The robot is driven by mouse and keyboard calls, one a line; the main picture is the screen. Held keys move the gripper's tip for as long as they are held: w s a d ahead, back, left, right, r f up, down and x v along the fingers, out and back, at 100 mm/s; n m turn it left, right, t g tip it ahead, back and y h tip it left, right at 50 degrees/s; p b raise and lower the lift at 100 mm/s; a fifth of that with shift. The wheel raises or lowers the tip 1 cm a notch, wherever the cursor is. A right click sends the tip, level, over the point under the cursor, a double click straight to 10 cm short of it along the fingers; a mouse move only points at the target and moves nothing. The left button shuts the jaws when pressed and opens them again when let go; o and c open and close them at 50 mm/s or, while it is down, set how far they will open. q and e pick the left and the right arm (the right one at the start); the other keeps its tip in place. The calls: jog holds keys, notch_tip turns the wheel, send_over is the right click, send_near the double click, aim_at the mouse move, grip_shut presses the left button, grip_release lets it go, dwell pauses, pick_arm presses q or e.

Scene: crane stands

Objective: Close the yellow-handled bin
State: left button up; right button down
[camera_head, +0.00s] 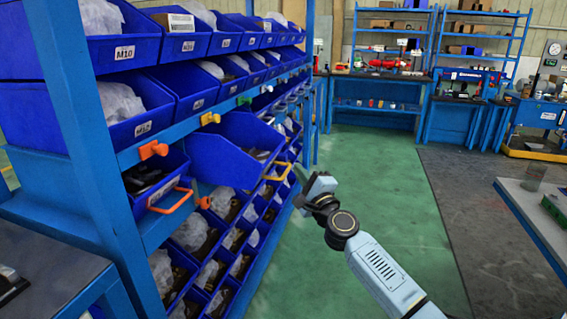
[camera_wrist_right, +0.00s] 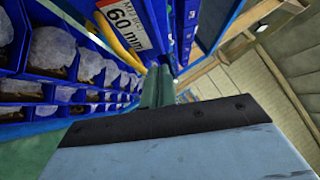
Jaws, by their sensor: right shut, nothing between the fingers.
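The yellow-handled bin (camera_head: 222,158) is a large blue bin on the left rack. It sticks out from the rack, pulled open, with small parts inside. Its yellow handle (camera_head: 279,171) is on the front end. In the right wrist view the yellow handle (camera_wrist_right: 121,46) runs beside a white "60 mm" label (camera_wrist_right: 122,20). My right gripper (camera_head: 302,192) is just right of and slightly below the handle. Its fingers (camera_wrist_right: 157,87) are shut and empty; whether they touch the bin cannot be told. My left gripper is out of view.
An orange-handled bin (camera_head: 170,199) sits nearer on the same rack. Rows of blue bins (camera_head: 125,48) fill the shelves above and below. Green floor (camera_head: 372,170) is open to the right. A worktable (camera_head: 530,205) stands at the right edge.

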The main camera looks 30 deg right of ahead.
aim_at(277, 151)
jog(key=w, duration=0.1)
jog(key=w+a+r, duration=0.1)
jog(key=w, duration=0.2)
jog(key=shift+w+a+r, duration=0.15)
jog(key=shift+a+r, duration=0.1)
jog(key=shift+r, duration=0.15)
jog(key=shift+w+a+r, duration=0.15)
jog(key=shift+w+a, duration=0.15)
jog(key=shift+w, duration=0.05)
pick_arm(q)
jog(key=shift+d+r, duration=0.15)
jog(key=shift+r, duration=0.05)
